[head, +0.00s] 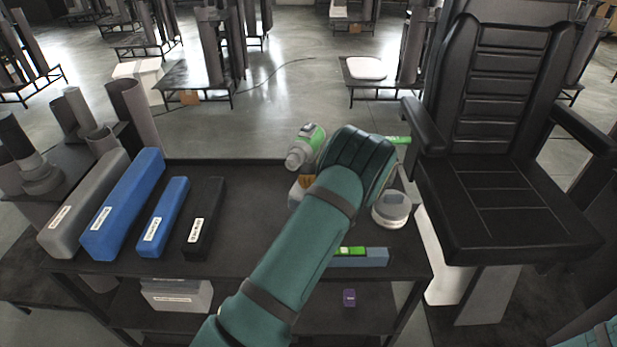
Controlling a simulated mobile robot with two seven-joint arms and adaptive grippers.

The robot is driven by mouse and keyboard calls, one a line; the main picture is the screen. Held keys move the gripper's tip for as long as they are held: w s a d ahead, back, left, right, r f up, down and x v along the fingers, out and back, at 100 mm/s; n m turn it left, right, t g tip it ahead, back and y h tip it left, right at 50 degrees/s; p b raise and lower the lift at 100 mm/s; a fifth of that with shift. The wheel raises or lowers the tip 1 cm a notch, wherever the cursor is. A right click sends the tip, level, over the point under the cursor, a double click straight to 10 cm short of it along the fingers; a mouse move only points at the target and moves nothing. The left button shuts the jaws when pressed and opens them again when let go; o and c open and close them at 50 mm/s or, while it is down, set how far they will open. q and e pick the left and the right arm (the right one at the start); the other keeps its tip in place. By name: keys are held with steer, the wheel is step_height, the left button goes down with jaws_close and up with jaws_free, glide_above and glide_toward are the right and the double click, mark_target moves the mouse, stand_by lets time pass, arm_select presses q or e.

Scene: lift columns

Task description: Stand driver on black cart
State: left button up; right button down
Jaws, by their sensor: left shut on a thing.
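The black cart (235,258) stands in front of me, with a dark top and a lower shelf. The green and grey driver (312,137) shows at the left side of my left gripper (352,150), its grey end pointing down-left. A green piece shows at the gripper's right; I cannot tell if it belongs to the driver. My left gripper is shut on the driver over the cart's back right part. Its fingers are mostly hidden by the hand, and I cannot tell whether the driver touches the top. Only a bit of my right arm shows, at the lower right corner.
On the cart's left are a grey box (85,205), two blue boxes (122,205) (163,216) and a black box (204,215). A round grey container (391,209) and a blue-green case (360,257) are on the right. A black chair (510,190) stands right of the cart.

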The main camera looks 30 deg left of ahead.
arm_select(q)
steer(key=shift+w+f, duration=0.1)
steer(key=shift+f, duration=0.45)
steer(key=shift+f, duration=0.15)
steer(key=o, duration=1.3)
steer(key=shift+d+r, duration=0.2)
steer(key=shift+d, duration=0.1)
steer(key=v, duration=1.1)
steer(key=shift+d, duration=0.25)
